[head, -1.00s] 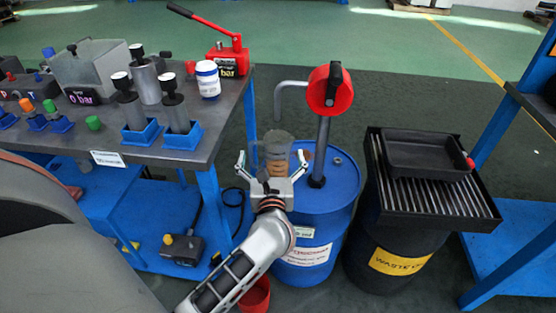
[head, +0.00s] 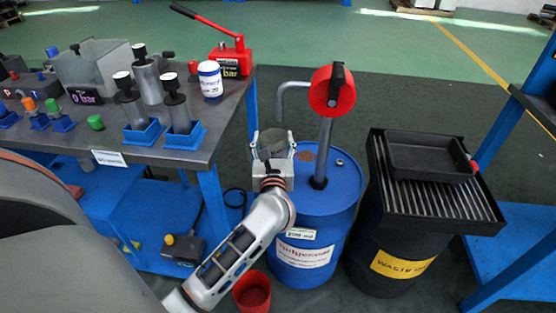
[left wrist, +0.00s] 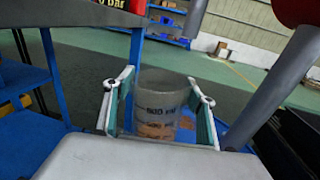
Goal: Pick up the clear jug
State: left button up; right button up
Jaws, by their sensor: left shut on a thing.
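The clear jug (head: 276,146) is a see-through grey cup over the left part of the blue drum's top in the head view. In the left wrist view the jug (left wrist: 160,98) stands upright between the two finger pads, with dark lettering on its side. My left gripper (head: 271,152) is shut on it, with a finger on each side. The left wrist view shows the same gripper (left wrist: 160,115). Whether the jug's base touches anything is hidden. My right gripper is not in view.
The blue drum (head: 325,205) carries a pump with a red head (head: 332,90) and a bent spout, close to the jug. The workbench (head: 222,110) is to the left. A waste drum (head: 385,235) with a black tray (head: 430,157) is to the right. A red bucket (head: 252,292) sits below.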

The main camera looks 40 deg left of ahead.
pick_arm(q)
jog(key=shift+f, duration=0.4)
jog(key=shift+c, duration=1.1)
